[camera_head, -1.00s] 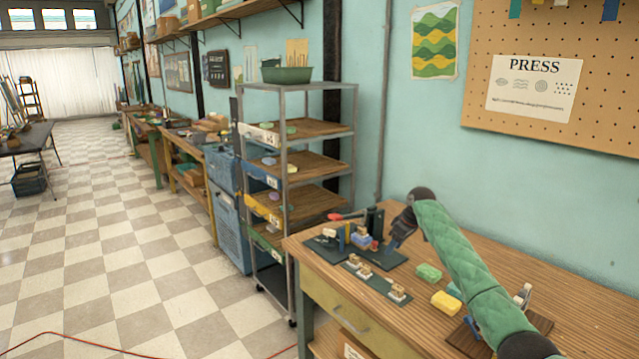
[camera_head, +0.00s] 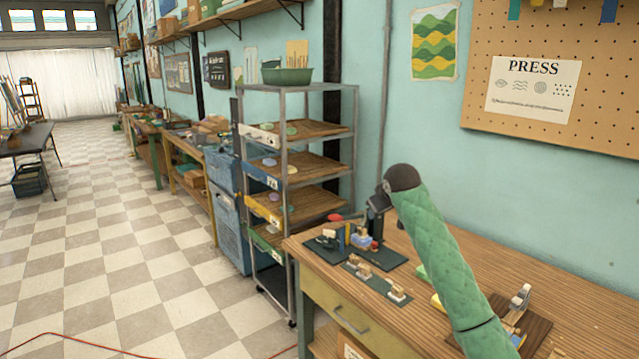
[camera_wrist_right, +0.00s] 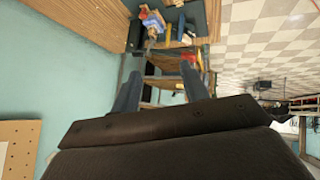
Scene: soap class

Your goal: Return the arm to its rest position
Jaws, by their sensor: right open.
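My right arm, in a green quilted sleeve, reaches in from the lower right of the head view over the wooden workbench (camera_head: 570,276). Its dark wrist end is above the bench, near the press (camera_head: 374,222). The right gripper (camera_wrist_right: 163,78) shows in the right wrist view with its two blue-grey fingers apart and nothing between them. My left gripper is in neither view.
Small stamps stand on a dark strip (camera_head: 378,284) at the bench's front left. A metal rack (camera_head: 352,130) with soaps stands left of the bench. The checkered floor (camera_head: 110,260) is open.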

